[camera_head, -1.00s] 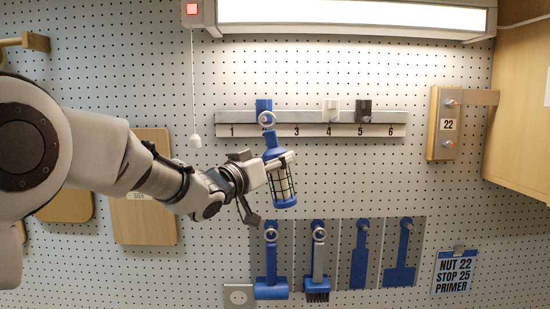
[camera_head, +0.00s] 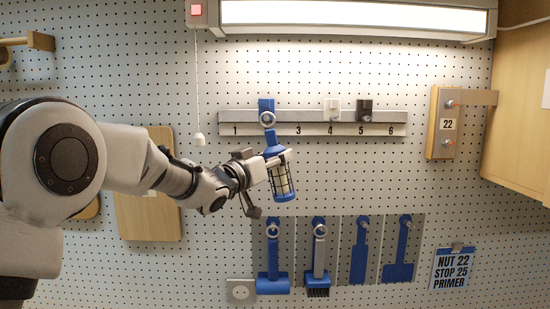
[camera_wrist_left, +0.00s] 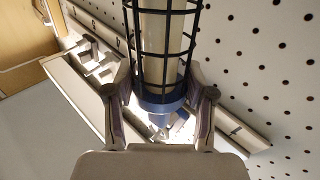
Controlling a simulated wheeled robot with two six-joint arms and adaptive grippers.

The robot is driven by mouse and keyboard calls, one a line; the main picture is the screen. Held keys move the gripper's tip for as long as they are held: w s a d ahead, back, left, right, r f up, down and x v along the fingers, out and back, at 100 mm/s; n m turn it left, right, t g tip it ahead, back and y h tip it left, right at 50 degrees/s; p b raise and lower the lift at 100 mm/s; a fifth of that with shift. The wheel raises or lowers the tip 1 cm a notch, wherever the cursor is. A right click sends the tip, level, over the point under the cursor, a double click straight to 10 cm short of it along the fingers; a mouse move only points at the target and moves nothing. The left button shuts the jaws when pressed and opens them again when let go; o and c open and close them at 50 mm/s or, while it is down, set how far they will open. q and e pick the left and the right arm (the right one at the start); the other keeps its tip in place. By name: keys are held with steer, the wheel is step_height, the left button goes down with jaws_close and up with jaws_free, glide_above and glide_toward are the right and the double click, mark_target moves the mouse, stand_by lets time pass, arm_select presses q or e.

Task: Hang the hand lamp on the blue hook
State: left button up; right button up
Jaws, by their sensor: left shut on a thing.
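The hand lamp (camera_head: 282,180) has a blue handle, a dark cage around a pale tube, a blue end cap and a ring at its top. It hangs upright, slightly tilted, before the pegboard. The blue hook (camera_head: 265,103) is on the numbered rail, near position 2. The lamp's ring overlaps the hook's lower part in the head view; I cannot tell whether it is around the hook. My left gripper (camera_head: 274,164) is shut on the lamp. The left wrist view shows its fingers (camera_wrist_left: 163,97) on either side of the lamp's blue collar. My right gripper is not in view.
The rail (camera_head: 300,117) also carries a white hook (camera_head: 332,108) and a black hook (camera_head: 365,109). Blue tools (camera_head: 273,270) hang below the lamp. A pull cord (camera_head: 198,90) hangs at the left, and a wooden cabinet (camera_head: 520,120) stands at the right.

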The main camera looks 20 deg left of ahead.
arm_select(q)
steer(key=shift+w, duration=0.15)
steer(key=o, duration=1.3)
steer(key=shift+o, duration=1)
steer(key=shift+s, duration=0.2)
steer(key=shift+w+f, duration=0.1)
